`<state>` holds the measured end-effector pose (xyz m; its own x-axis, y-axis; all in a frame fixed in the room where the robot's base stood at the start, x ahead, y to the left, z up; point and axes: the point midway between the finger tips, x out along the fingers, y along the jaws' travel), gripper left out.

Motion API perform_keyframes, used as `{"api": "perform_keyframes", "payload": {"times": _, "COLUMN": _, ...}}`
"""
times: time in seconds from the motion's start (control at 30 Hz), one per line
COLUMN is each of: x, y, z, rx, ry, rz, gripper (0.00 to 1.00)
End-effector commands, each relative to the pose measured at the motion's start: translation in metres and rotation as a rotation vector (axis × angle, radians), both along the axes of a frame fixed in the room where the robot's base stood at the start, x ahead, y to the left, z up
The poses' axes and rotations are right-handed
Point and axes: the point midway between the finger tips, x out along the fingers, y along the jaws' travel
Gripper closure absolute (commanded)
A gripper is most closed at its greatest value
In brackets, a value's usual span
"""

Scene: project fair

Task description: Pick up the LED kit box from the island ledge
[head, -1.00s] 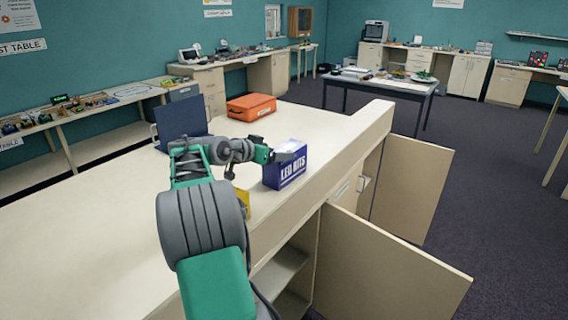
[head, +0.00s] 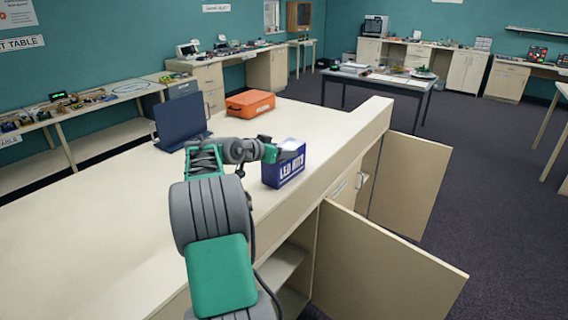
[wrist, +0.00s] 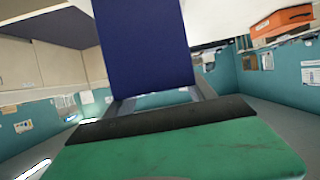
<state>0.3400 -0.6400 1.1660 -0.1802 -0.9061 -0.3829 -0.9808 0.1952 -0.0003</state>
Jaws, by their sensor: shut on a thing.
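The LED kit box (head: 285,168) is dark blue with white lettering. It stands upright near the right edge of the island's top (head: 330,130). My gripper (head: 283,152) is at the top of the box, reaching in from the left, and is shut on it. In the wrist view the blue box (wrist: 145,45) fills the upper middle between the fingers (wrist: 160,98). Whether the box's underside is still touching the island cannot be told.
An orange case (head: 250,104) and a dark blue upright panel (head: 181,120) stand behind on the island. Two cabinet doors (head: 385,255) hang open on the island's right side. Open floor (head: 480,190) lies to the right.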

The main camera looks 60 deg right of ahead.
Motion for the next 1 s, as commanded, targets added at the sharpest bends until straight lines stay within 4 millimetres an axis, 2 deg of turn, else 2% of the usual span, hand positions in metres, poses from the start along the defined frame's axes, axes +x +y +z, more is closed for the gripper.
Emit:
{"api": "perform_keyframes", "payload": {"times": 0.07, "x": -0.0001, "y": 0.0, "z": -0.0001, "rx": 0.0, "ry": 0.0, "rz": 0.0, "gripper": 0.63}}
{"api": "perform_keyframes", "payload": {"times": 0.5, "x": -0.0001, "y": 0.0, "z": -0.0001, "rx": 0.0, "ry": 0.0, "rz": 0.0, "gripper": 0.99}}
{"api": "perform_keyframes", "payload": {"times": 0.87, "x": 0.0, "y": -0.0002, "z": 0.0019, "rx": -0.002, "ry": -0.001, "rz": -0.001, "gripper": 1.0}}
{"api": "perform_keyframes", "payload": {"times": 1.0, "x": 0.0001, "y": -0.0005, "z": 0.009, "rx": -0.005, "ry": -0.003, "rz": -0.001, "gripper": 1.0}}
